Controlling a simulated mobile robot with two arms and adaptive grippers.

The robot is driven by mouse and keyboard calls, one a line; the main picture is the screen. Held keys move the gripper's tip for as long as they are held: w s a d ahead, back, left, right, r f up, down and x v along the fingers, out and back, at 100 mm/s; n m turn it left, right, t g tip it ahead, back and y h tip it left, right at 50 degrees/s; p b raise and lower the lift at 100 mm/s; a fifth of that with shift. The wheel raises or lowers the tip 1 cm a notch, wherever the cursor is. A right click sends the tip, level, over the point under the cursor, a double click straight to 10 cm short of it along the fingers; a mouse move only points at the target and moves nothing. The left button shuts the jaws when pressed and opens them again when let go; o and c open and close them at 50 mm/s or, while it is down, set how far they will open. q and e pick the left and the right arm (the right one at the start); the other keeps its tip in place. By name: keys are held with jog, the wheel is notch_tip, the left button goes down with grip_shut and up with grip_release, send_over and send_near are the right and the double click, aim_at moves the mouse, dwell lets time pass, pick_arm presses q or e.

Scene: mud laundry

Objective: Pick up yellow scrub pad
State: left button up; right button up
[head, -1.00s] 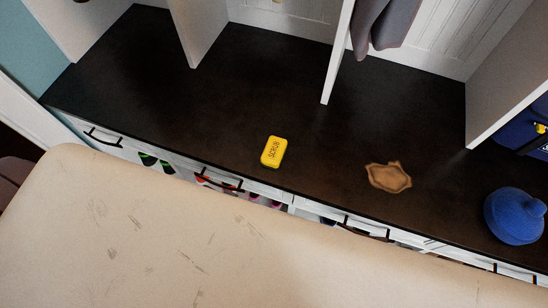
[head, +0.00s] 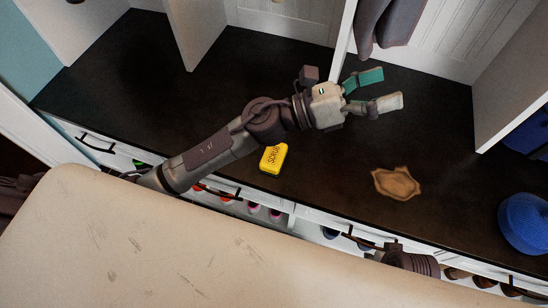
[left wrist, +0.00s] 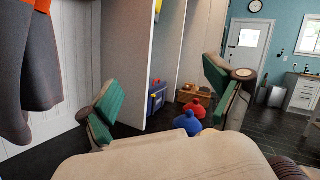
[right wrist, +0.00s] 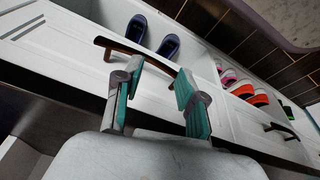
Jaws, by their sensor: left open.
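The yellow scrub pad (head: 273,159) lies on the dark bench top near its front edge, in the head view. My left forearm passes just above and to the left of it in the picture. My left gripper (head: 384,88) is open and empty, above the bench and up and right of the pad. In the left wrist view, its green-lined fingers (left wrist: 165,105) are spread wide, and the pad does not show. My right gripper (right wrist: 160,78) is open in the right wrist view, with its fingers in front of a white drawer and its dark handle.
A brown cloth-like patch (head: 396,183) lies right of the pad, and a blue knit hat (head: 524,222) sits farther right. White dividers (head: 198,32) rise at the back of the bench (head: 100,90). Grey clothing (head: 383,25) hangs there. Shoes show in the open cubbies below.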

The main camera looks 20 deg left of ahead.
pick_arm(q)
jog(key=s+d+f+m+g, duration=0.35)
jog(key=m+g, duration=0.35)
jog(key=m, duration=0.3)
jog(key=m+g+y+b, duration=0.2)
jog(key=m+y+b, duration=0.1)
jog(key=m+y, duration=1.6)
send_over(273, 155)
jog(key=shift+n+y, duration=0.5)
jog(key=shift+n, duration=0.1)
notch_tip(273, 155, down, 24)
jog(key=shift+w+a+r, duration=0.1)
jog(key=shift+a, duration=0.05)
jog(key=f, duration=0.4)
jog(key=shift+s+d+f, duration=0.2)
jog(key=shift+d+f, duration=0.05)
jog(key=shift+f, duration=0.65)
jog(key=c, duration=1.2)
pick_arm(e)
jog(key=v, duration=0.4)
jog(key=shift+d+r, duration=0.1)
jog(key=shift+r, duration=0.25)
